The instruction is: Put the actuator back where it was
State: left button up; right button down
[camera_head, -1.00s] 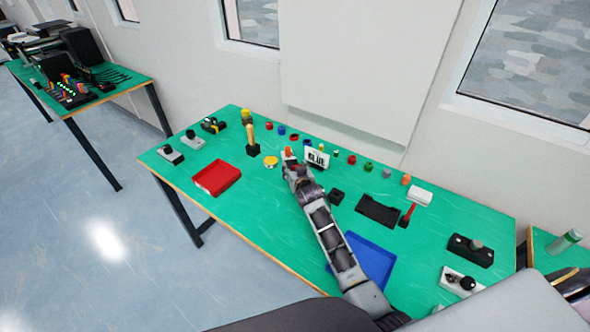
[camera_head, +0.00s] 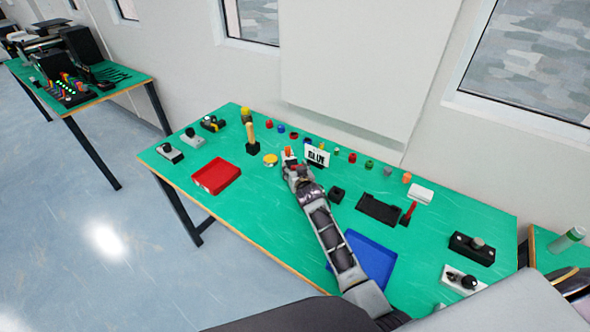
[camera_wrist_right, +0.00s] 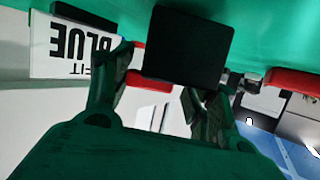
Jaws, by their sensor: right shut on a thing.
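My right gripper (camera_head: 292,165) is over the green table, left of the white card lettered BLUE (camera_head: 316,156). In the right wrist view its fingers (camera_wrist_right: 160,100) are shut on a dark square block (camera_wrist_right: 188,48), which I take to be the actuator. In the head view an orange piece (camera_head: 287,152) shows at the fingertips; I cannot tell whether it belongs to the held thing. The card also shows upside down in the right wrist view (camera_wrist_right: 75,45), close beside one finger. Whether the block touches the table is unclear. My left gripper is not in view.
A row of small coloured pieces (camera_head: 352,158) runs along the table's back. A red tray (camera_head: 215,192) stands left, a blue tray (camera_head: 380,265) right of my forearm. A black cube (camera_head: 337,194) and black holder (camera_head: 379,207) stand right of the gripper. Bare table lies front left.

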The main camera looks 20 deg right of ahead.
jog(key=shift+f+b, duration=0.3)
jog(key=shift+f, duration=0.05)
dwell(0.4)
jog(key=c, duration=0.5)
grip_release()
jog(key=shift+o, duration=0.6)
jog(key=shift+f, duration=0.15)
jog(key=shift+s, duration=0.1)
jog(key=shift+v, duration=5.95)
